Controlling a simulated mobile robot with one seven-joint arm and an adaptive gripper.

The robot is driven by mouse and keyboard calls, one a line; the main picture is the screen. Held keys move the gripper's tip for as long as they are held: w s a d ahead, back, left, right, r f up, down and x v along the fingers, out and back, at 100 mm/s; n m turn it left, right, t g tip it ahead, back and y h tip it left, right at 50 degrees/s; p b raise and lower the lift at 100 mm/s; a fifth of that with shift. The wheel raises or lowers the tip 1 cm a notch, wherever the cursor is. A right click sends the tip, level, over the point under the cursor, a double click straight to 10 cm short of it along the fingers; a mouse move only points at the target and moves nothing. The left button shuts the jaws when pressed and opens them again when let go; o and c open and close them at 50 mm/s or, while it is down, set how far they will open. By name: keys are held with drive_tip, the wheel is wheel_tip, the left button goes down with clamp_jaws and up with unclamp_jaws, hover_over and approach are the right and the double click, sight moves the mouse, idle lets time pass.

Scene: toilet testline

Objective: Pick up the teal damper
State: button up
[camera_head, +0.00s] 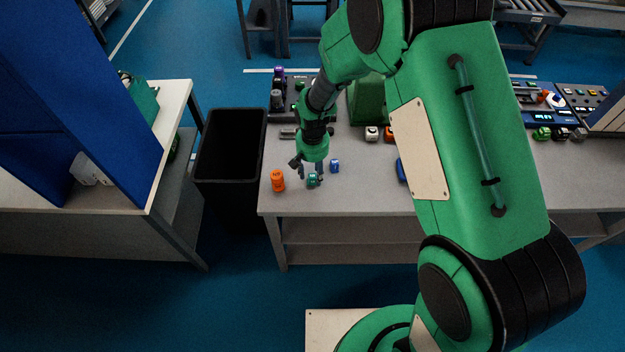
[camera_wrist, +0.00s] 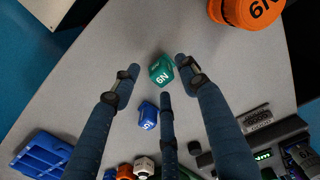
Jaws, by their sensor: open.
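The teal damper (camera_wrist: 161,71) is a small block marked "6N" on the grey table. In the wrist view it lies between and just beyond the open fingertips of my gripper (camera_wrist: 157,80). No finger clearly touches it. In the head view the teal damper (camera_head: 312,180) shows at the fingertips of my gripper (camera_head: 309,174), near the table's front left corner. My gripper points down over it and is open and empty.
A blue damper (camera_wrist: 148,115) lies close to the teal one. An orange cylinder marked "6N" (camera_head: 278,181) stands to the left in the head view. A black bin (camera_head: 229,150) stands beside the table (camera_head: 345,199). Several small blocks and a rack lie farther back.

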sight(312, 176)
drive_tip(key=shift+f, duration=1.5)
clamp_jaws()
